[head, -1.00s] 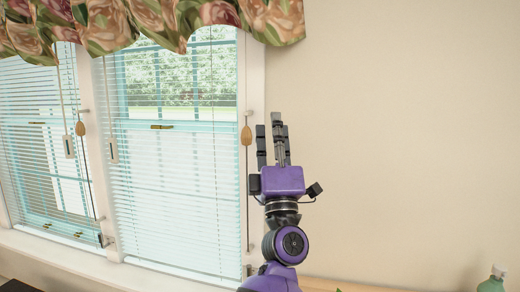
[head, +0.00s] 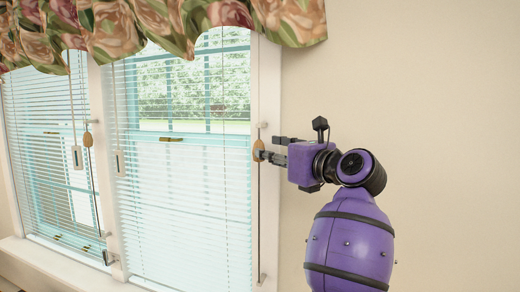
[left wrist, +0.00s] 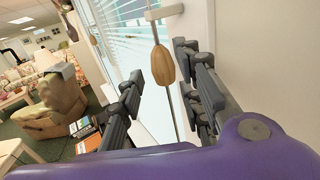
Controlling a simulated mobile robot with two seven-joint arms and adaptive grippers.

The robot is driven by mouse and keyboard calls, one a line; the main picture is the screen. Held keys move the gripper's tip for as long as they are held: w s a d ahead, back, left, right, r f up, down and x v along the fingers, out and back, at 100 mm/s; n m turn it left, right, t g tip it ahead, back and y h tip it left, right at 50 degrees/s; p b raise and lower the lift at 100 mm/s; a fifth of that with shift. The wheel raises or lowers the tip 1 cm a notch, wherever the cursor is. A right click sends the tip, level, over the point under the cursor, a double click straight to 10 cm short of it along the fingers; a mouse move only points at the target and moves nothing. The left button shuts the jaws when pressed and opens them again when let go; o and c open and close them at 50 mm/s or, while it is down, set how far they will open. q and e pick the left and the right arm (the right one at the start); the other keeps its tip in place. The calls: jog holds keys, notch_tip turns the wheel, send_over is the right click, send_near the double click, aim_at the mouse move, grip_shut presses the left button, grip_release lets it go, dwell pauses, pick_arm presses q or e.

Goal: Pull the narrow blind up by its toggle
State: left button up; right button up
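Two blinds hang side by side, the left one (head: 45,165) and the right one (head: 190,200). A tan wooden toggle (head: 258,150) hangs on a cord at the right blind's right edge, by the window frame. My left gripper (head: 267,148) points left at this toggle from the wall side. In the left wrist view the toggle (left wrist: 163,67) hangs upright between the spread fingers of my left gripper (left wrist: 159,63), near their tips. I see no finger closed on it. Another tan toggle (head: 88,139) hangs by the left blind. My right gripper is out of view.
A floral valance (head: 200,20) hangs above the blinds. The window sill (head: 60,262) runs below. The bare wall (head: 420,120) right of the window is clear. An armchair (left wrist: 55,105) stands in the room behind in the left wrist view.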

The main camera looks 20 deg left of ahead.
pick_arm(q)
jog(key=x, duration=0.6)
jog(key=shift+w+f+p, duration=0.1)
jog(key=shift+p, duration=0.25)
jog(key=shift+d, duration=0.1)
grip_shut()
